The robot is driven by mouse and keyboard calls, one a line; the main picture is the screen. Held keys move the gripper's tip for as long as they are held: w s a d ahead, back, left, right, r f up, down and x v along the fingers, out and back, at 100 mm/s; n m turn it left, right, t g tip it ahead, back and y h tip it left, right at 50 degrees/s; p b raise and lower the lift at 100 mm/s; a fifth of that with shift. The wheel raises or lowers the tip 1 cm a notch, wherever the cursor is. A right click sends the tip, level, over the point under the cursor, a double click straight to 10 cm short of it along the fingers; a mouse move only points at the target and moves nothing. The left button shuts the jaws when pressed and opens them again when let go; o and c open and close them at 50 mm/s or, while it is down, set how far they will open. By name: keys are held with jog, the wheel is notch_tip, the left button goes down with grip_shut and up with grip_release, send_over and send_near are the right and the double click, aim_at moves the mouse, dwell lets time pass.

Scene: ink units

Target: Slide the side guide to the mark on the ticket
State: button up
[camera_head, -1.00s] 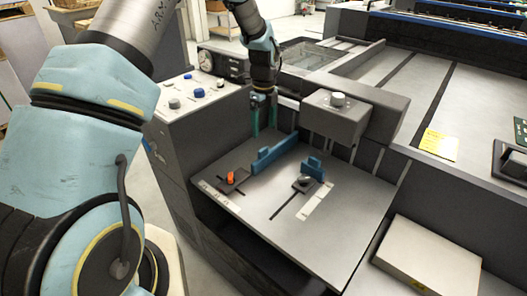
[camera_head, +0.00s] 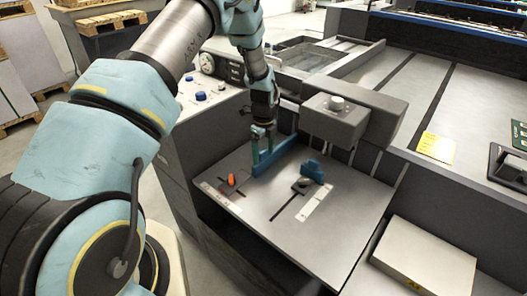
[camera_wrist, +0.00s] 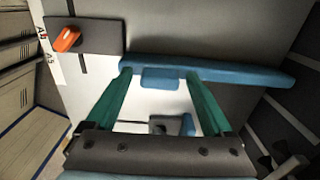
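The side guide (camera_head: 275,157) is a long blue bar standing on the grey feed board, with a dark slide block and an orange knob (camera_head: 231,179) at its left. It also shows in the wrist view (camera_wrist: 240,74), with a short blue tab (camera_wrist: 160,78) on its near side. My gripper (camera_wrist: 158,76) is open, its green fingers at the bar with the tab between the tips and a gap on both sides. In the head view my gripper (camera_head: 262,138) is low behind the bar. The ticket (camera_head: 436,147) is yellow; its print is too small to read.
A white scale strip (camera_head: 222,195) lies left of the orange knob; the wrist view shows letters on it. A smaller blue guide (camera_head: 312,171) with a dark knob and its own strip stands right. A grey overhead box (camera_head: 335,119) is close right of my gripper.

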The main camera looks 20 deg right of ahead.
grip_shut()
dwell(0.5)
